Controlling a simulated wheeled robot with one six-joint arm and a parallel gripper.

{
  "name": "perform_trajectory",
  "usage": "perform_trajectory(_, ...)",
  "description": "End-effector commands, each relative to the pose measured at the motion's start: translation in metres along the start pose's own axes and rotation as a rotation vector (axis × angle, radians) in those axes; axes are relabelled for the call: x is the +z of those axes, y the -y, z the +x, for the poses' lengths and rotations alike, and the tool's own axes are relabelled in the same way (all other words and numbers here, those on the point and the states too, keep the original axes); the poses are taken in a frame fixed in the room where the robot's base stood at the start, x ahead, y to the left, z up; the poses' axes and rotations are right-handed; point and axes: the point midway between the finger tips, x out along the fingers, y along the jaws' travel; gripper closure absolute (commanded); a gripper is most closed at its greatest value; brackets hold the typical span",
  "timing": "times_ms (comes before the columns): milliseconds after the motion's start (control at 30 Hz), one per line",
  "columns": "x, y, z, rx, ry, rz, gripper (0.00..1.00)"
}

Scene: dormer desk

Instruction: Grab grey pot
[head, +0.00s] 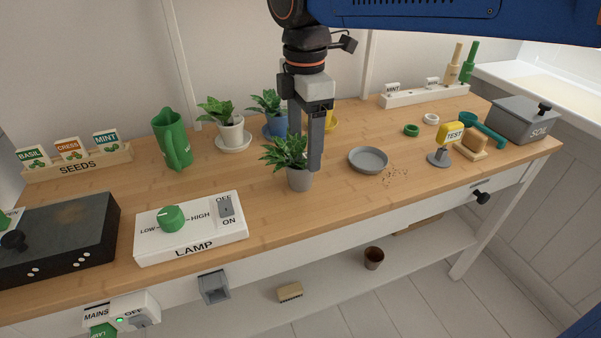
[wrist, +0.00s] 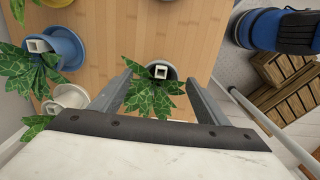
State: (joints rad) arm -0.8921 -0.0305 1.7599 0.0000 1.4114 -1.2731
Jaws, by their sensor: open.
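The grey pot (head: 299,180) holds a leafy green plant (head: 287,151) and stands upright on the wooden desk, near its front middle. My gripper (head: 312,164) is above and around the plant in the head view, pointing down. In the wrist view my gripper (wrist: 163,85) is open, with one finger on each side of the plant (wrist: 152,98). The grey pot's rim (wrist: 149,73) shows between the fingers, partly hidden by leaves. I cannot tell whether either finger touches the pot.
A grey saucer (head: 368,160) lies just right of the pot. A white pot (head: 231,133) and a blue pot (head: 276,125) with plants stand behind it. The lamp control box (head: 190,237) is at front left.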

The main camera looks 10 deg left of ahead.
Motion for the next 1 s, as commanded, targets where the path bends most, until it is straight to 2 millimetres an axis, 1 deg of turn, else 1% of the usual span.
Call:
perform_trajectory(300,0.001,0.001,0.039,-0.002,0.001,0.000,0.31)
perform_trajectory(400,0.001,0.001,0.047,-0.002,0.000,0.000,0.31)
perform_trajectory(500,0.001,0.000,0.051,-0.001,0.000,0.000,0.31)
perform_trajectory(700,0.001,0.000,0.051,0.000,0.000,0.000,0.31)
perform_trajectory(767,0.001,0.000,0.051,0.000,0.000,0.000,0.46)
perform_trajectory(800,0.001,0.000,0.051,-0.001,0.000,0.000,0.55)
perform_trajectory(900,0.001,0.000,0.051,-0.001,0.000,0.000,0.78)
perform_trajectory(1000,0.001,0.000,0.050,0.000,0.000,0.000,0.78)
